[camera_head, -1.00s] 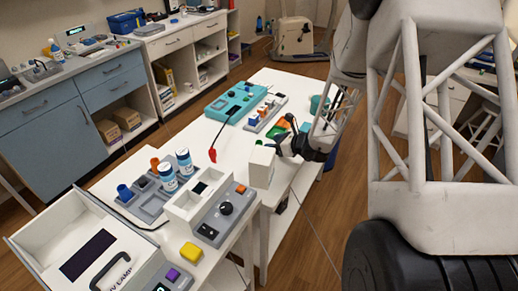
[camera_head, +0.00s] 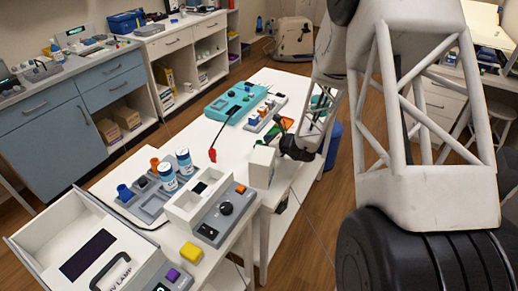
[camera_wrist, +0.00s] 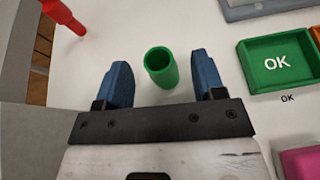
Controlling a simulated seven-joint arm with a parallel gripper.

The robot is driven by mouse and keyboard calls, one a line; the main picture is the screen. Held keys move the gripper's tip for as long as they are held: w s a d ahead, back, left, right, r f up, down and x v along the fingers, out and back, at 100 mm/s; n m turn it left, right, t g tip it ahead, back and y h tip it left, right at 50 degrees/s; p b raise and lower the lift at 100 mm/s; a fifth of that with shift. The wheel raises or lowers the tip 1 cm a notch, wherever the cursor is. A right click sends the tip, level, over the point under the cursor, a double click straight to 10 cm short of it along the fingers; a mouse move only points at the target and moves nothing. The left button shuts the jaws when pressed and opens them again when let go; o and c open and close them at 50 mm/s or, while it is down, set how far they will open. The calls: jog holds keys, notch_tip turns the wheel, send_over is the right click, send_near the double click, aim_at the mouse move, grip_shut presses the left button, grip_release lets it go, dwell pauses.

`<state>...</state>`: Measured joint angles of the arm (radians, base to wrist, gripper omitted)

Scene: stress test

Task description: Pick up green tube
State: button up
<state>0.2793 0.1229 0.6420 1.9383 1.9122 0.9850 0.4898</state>
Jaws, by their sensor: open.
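The green tube (camera_wrist: 161,67) stands in the wrist view with its open round top facing up, on a white surface. My gripper (camera_wrist: 163,72) is open, with one blue finger to the left of the tube and one to the right. There are gaps on both sides, and the tube sits between and slightly ahead of the fingers. In the head view my gripper (camera_head: 296,148) is a dark shape beside the white block; its fingers are hard to make out there.
A green tray marked OK (camera_wrist: 278,63) lies to the right of the tube, with a pink item (camera_wrist: 300,162) nearer. A red tip (camera_wrist: 64,14) shows at upper left. A white block (camera_head: 262,166) stands close to my gripper on the white table (camera_head: 228,143).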

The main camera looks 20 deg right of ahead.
jog(key=shift+x, duration=1.15)
jog(key=c, duration=1)
